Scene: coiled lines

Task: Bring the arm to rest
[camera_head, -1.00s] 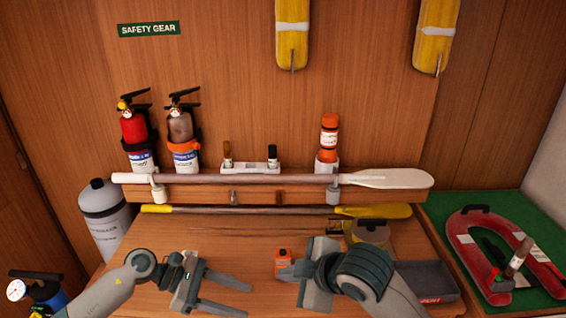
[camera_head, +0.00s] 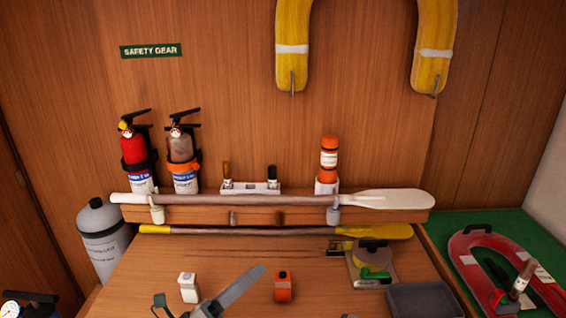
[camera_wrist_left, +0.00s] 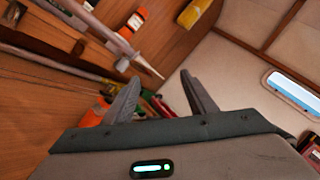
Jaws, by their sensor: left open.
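My left gripper (camera_head: 211,283) is at the bottom of the head view, low over the wooden bench top (camera_head: 130,275). Whether the finger touches either cannot be told. My right gripper is not in the head view.
A paddle (camera_head: 390,199) lies along the rack at the back. Two fire extinguishers (camera_head: 134,150) (camera_head: 181,150) stand at its left. A grey cylinder (camera_head: 103,235) stands left of the bench.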

